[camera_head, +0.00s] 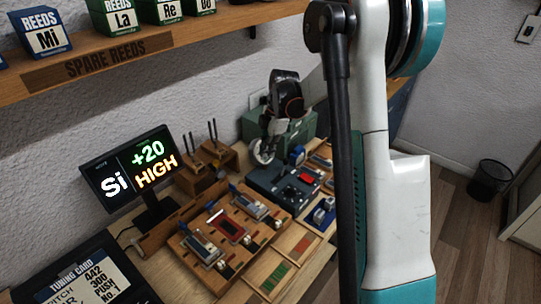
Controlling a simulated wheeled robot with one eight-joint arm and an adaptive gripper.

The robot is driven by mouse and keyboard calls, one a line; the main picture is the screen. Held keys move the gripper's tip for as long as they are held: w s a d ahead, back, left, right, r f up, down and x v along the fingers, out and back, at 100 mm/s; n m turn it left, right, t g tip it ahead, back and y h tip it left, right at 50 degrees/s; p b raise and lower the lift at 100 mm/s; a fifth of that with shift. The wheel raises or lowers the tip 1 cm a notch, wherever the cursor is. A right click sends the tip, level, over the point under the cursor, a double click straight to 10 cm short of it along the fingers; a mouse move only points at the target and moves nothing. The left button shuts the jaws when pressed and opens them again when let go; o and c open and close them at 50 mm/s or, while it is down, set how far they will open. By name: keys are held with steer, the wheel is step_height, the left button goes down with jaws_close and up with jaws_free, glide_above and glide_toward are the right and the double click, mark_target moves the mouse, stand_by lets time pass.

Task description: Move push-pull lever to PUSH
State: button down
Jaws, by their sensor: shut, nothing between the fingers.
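My gripper (265,152) is shut and empty, pointing down over the back of the workbench. It appears above the rear left part of a dark blue-grey device (266,187) that has a red part (306,178) on top. From this view I cannot tell whether the gripper touches the device. The push-pull lever is too small or hidden to make out, and its position cannot be read.
A monitor (129,176) reads "Si +20 HIGH". A wooden tray (178,243) holds reed parts. A green box (304,128) stands behind my gripper. A wooden tool stand (197,178) is to its left. A shelf (195,32) with reed boxes hangs above.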

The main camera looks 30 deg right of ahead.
steer(key=d+r+p, duration=0.1)
steer(key=d+r, duration=0.3)
steer(key=r, duration=0.1)
steer(key=shift+w+r, duration=0.2)
steer(key=shift+r, duration=0.2)
steer(key=shift+a, duration=0.1)
